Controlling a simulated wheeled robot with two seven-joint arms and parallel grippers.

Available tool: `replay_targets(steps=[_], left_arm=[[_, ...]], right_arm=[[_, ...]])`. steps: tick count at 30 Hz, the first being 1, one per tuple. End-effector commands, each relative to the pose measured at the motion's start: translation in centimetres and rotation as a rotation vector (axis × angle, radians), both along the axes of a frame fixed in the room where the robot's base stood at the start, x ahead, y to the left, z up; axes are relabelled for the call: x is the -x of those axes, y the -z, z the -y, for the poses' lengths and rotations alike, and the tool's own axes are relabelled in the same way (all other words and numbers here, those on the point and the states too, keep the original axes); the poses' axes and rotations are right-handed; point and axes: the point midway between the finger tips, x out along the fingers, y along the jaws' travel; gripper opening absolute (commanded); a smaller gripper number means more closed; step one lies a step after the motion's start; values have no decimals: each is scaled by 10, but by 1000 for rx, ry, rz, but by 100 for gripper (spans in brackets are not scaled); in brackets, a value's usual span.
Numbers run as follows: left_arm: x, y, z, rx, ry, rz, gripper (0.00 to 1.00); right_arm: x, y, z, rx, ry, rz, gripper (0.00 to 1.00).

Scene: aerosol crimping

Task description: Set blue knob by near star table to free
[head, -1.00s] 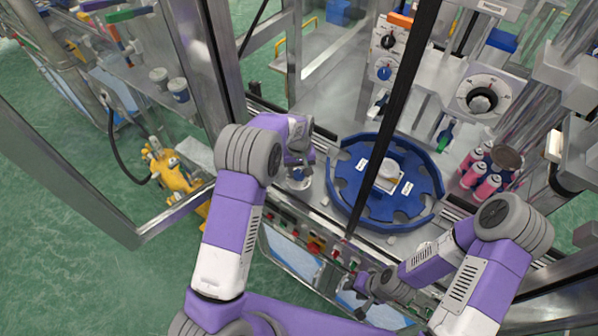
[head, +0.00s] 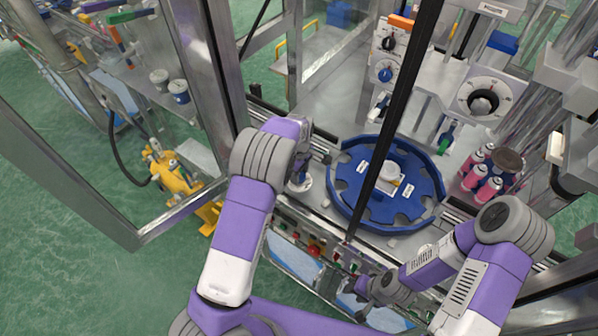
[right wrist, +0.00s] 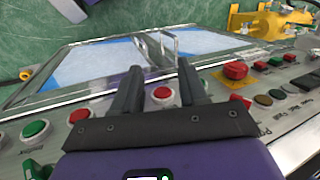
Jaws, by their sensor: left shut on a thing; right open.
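The blue star table (head: 345,205) stands in the middle of the head view. A small white round base (head: 300,184) sits just left of it on the deck. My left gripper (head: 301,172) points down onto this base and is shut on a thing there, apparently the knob. The gripper covers it, so its colour and setting cannot be read. Another blue knob (head: 384,74) is on a white panel behind the star table, below a black knob (head: 389,43). My right gripper (head: 365,290) is open and empty; in the right wrist view (right wrist: 160,85) its fingers hang above the button panel.
The front panel carries several buttons, including a red mushroom button (right wrist: 235,70). A dark frame post (head: 400,95) crosses in front of the star table. Pink cans (head: 488,188) stand at its right. A large dial (head: 483,102) is behind. A yellow device (head: 172,172) is at left.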

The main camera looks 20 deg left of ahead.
Motion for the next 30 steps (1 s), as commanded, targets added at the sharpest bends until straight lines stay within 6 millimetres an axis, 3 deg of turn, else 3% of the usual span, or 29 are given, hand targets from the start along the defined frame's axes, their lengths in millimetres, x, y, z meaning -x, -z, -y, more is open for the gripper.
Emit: replay_targets(steps=[9,24,25,29,30], left_arm=[[-1,-1,0,0,-100,4,13],[-1,-1,0,1,-116,4,13],[-1,-1,0,1,-116,4,48],[-1,-1,0,1,-115,3,68],[-1,-1,0,1,-115,3,69]], right_arm=[[0,-2,0,0,0,0,43],[0,-2,0,0,0,0,43],[0,-2,0,0,0,0,43],[0,-2,0,0,0,0,43],[0,-2,0,0,0,0,43]])
